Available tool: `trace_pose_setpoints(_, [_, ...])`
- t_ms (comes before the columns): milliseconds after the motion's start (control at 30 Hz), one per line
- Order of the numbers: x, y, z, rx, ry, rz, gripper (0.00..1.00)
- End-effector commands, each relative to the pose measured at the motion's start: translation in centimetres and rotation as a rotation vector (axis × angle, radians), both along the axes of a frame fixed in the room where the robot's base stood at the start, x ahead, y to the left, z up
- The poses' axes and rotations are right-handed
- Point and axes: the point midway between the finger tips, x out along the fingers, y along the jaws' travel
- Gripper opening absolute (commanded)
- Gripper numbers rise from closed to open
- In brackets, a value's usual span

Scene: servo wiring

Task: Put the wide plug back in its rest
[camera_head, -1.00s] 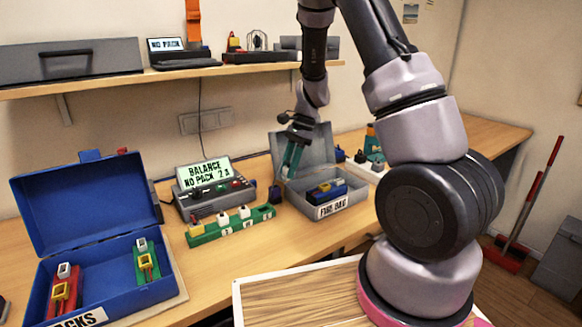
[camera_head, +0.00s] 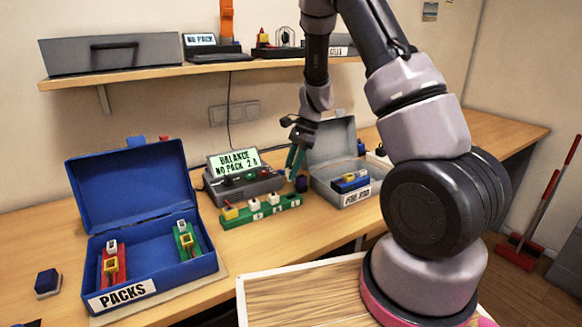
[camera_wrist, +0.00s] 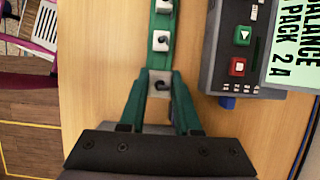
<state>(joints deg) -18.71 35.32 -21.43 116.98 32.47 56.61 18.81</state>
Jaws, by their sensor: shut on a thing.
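My gripper (camera_head: 292,170) is over the right end of the green rest rail (camera_head: 236,221), with its teal fingers pointing down. In the wrist view my gripper (camera_wrist: 159,76) is shut on a white plug (camera_wrist: 158,88) with a dark hook mark on top. This held plug lines up with the near end of the green rail (camera_wrist: 161,60). I cannot tell whether it is seated or just above. Two more white plugs, a middle one (camera_wrist: 160,41) and a far one (camera_wrist: 165,6), sit along the rail.
The balance meter (camera_head: 240,183) stands close behind the rail. An open blue case (camera_head: 205,267) of packs is at left. Bare table lies in front of the rail.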

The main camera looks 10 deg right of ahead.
Motion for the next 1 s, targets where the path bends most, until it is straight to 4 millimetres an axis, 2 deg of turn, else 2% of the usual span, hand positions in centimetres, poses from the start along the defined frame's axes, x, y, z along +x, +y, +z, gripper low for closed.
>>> trace_pose_setpoints(233, [-0.1, -0.1, -2.5, 0.000, 0.003, -0.002, 0.00])
trace_pose_setpoints(500, [0.0, -0.1, -4.3, -0.001, 0.002, -0.001, 0.00])
trace_pose_setpoints(1000, [0.0, 0.0, -4.7, 0.000, 0.000, -0.001, 0.00])
